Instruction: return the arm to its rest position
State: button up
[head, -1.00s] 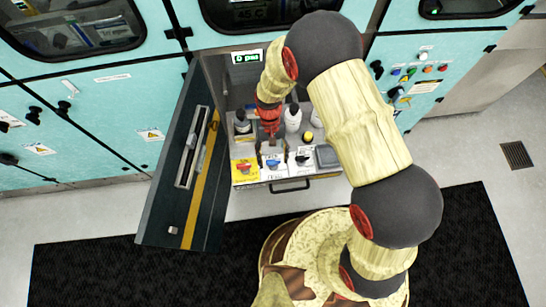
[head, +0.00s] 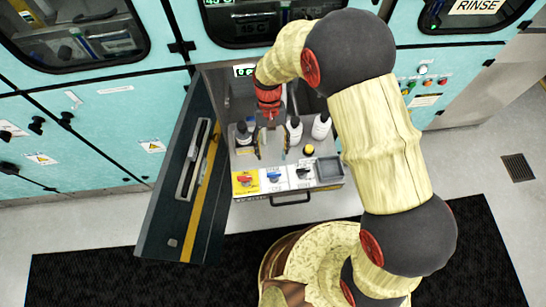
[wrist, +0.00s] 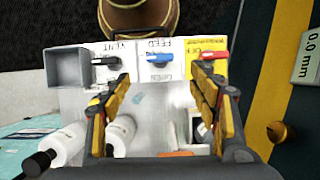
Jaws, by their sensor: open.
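My gripper (head: 270,143) is open and empty inside the open cabinet, above the shelf behind the row of valve panels. In the wrist view my gripper (wrist: 160,82) shows its two yellow and black fingers spread apart, with nothing between them. My arm reaches over from the right, bent at a raised elbow. Ahead of the fingers are a yellow panel with a red handle (head: 244,181), a white panel with a blue handle (head: 273,177) and a white panel with a black handle (head: 303,173). The fingers appear clear of all three handles.
The dark cabinet door (head: 178,175) stands open on the left. White bottles (head: 321,126) stand on the shelf close to my gripper, and a grey square bin (head: 329,169) is at its right end. A drawer handle (head: 290,199) juts out in front. A black mat (head: 120,270) covers the floor.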

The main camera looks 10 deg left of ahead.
jog(key=shift+w+r, duration=0.2)
jog(key=shift+r, duration=0.3)
